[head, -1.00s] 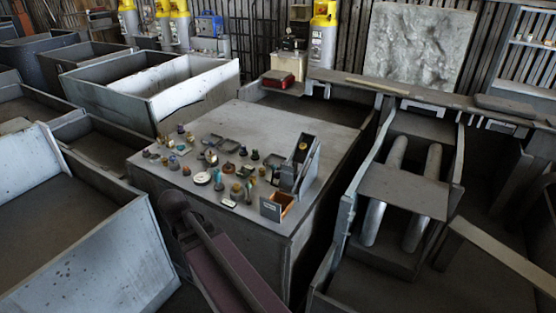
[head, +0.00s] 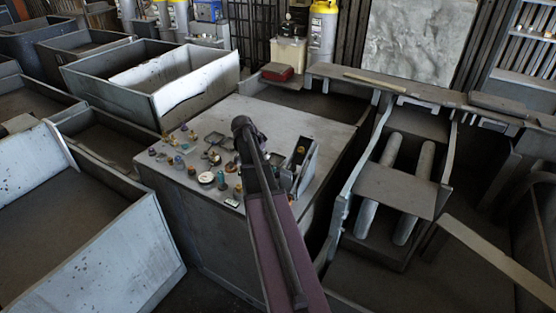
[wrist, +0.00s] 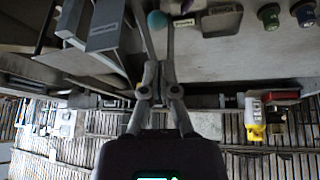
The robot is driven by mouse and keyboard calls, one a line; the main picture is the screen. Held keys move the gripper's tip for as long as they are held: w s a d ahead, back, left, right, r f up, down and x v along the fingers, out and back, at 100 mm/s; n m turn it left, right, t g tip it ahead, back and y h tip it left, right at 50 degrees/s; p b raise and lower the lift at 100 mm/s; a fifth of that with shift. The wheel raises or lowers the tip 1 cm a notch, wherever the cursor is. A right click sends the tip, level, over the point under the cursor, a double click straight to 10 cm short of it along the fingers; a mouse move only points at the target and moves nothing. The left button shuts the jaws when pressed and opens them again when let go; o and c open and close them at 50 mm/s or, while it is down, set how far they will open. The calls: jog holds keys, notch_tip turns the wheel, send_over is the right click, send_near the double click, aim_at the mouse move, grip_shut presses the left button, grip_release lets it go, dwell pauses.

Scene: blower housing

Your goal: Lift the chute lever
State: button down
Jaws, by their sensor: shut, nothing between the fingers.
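The chute lever cannot be told apart for certain in either view. A grey upright housing (head: 306,160) with a brass-coloured knob (head: 300,149) stands at the right end of the knob-covered console top; my arm hides part of its left side. In the wrist view, grey box-like parts (wrist: 105,25) show at upper left, left of my gripper (wrist: 158,77). The gripper is shut and empty, with the console top beyond it. In the head view my arm reaches over the console and its far end covers several knobs; the fingers cannot be made out there.
The console (head: 265,117) carries several small knobs and dials, including a white-faced dial (head: 206,177). Open grey bins (head: 150,75) stand to the left. A frame with two rollers (head: 408,190) stands to the right. The console's far right top is bare.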

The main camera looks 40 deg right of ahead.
jog(key=shift+s+d+r, duration=0.1)
jog(key=shift+d+r, duration=0.15)
jog(key=shift+d, duration=0.4)
jog(key=shift+f, duration=0.2)
jog(key=b+x, duration=0.8)
jog(key=x, duration=0.1)
jog(key=shift+d+f+b, duration=0.25)
jog(key=shift+d+b, duration=0.05)
jog(key=shift+b, duration=0.05)
dwell(0.3)
jog(key=shift+s+a+r, duration=0.15)
jog(key=shift+a+r, duration=0.1)
jog(key=shift+a, duration=0.45)
jog(key=shift+a+f, duration=0.1)
jog(key=shift+a, duration=0.1)
